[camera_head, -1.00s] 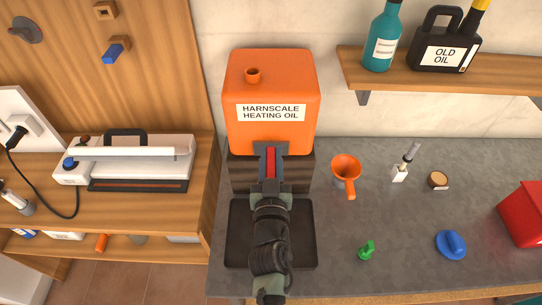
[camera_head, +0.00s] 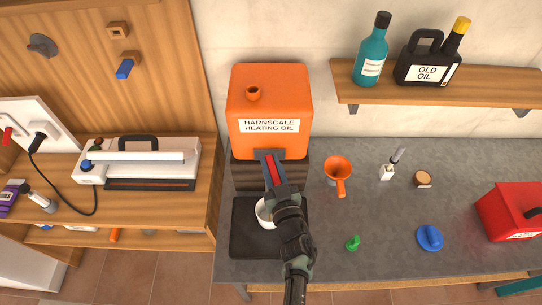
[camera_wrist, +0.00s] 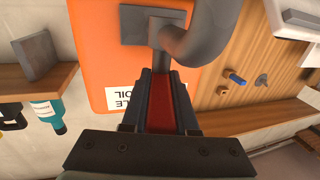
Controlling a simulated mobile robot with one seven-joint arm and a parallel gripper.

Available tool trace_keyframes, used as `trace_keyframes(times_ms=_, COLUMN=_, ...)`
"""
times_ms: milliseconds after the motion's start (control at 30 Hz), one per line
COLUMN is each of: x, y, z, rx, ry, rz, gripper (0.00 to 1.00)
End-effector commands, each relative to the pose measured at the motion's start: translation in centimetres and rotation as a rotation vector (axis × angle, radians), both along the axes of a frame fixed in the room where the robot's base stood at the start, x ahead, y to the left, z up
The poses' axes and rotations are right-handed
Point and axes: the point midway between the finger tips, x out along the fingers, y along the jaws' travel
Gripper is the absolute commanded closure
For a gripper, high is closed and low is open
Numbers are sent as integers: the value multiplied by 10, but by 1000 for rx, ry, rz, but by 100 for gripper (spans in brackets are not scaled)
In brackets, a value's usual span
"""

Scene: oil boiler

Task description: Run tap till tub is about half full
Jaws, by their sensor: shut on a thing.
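The orange heating oil tank (camera_head: 270,85) stands on a dark block against the wall. Its grey tap (camera_wrist: 195,35) shows in the wrist view as a plate and a curved pipe. My gripper (camera_head: 269,165) is at the tank's lower front, shut on the red tap lever (camera_wrist: 163,110), which lies between the fingers. A white tub (camera_head: 263,214) stands in the black tray (camera_head: 240,243) below the tap. My arm covers its right side. I cannot see its oil level or whether oil is flowing.
An orange funnel (camera_head: 338,168), a green piece (camera_head: 353,243), a blue knobbed piece (camera_head: 429,238) and a red container (camera_head: 510,212) are on the grey worktop to the right. A shelf (camera_head: 440,88) with bottles hangs above. Left is a wooden bench (camera_head: 190,220).

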Motion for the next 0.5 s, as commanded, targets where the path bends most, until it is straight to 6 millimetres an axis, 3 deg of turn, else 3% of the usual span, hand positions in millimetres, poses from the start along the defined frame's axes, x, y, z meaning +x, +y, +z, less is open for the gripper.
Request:
trace_keyframes(times_ms=467, x=1, y=-2, z=1, rx=2, ry=0, rz=53, gripper=100)
trace_keyframes(times_ms=500, x=1, y=-2, z=1, rx=2, ry=0, rz=53, gripper=71)
